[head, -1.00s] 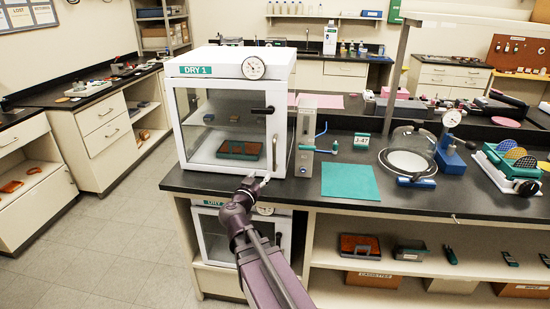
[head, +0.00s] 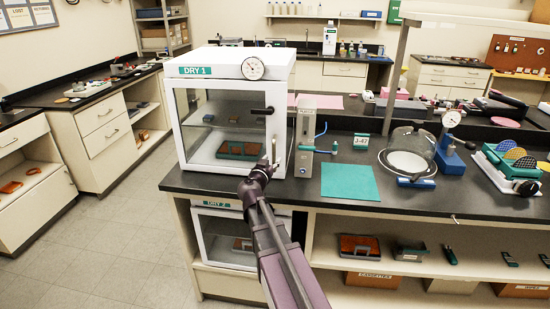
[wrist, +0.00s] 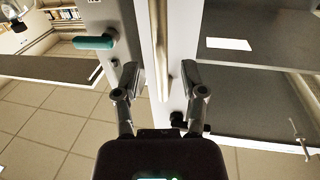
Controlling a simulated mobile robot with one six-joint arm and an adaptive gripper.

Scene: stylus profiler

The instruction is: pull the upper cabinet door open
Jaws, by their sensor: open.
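The upper cabinet (head: 207,56), a white box labelled DRY 1, stands on the dark bench. Its glass door (head: 192,135) looks shut, with a black latch lever (head: 262,110) lying level near its right edge. Below the lever is an upright metal bar handle (head: 274,148). My gripper (head: 267,165) is in front of the handle's lower part. In the wrist view my gripper (wrist: 159,78) is open, with one finger on each side of the bar handle (wrist: 160,45). I see gaps beside the bar; whether it touches a finger I cannot tell.
A grey box (head: 305,145) with a blue-teal lever stands close right of the cabinet. A teal mat (head: 350,182) lies on the bench. A lower cabinet (head: 222,238) labelled DRY 2 sits under the bench top. The floor (head: 120,230) at left is clear.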

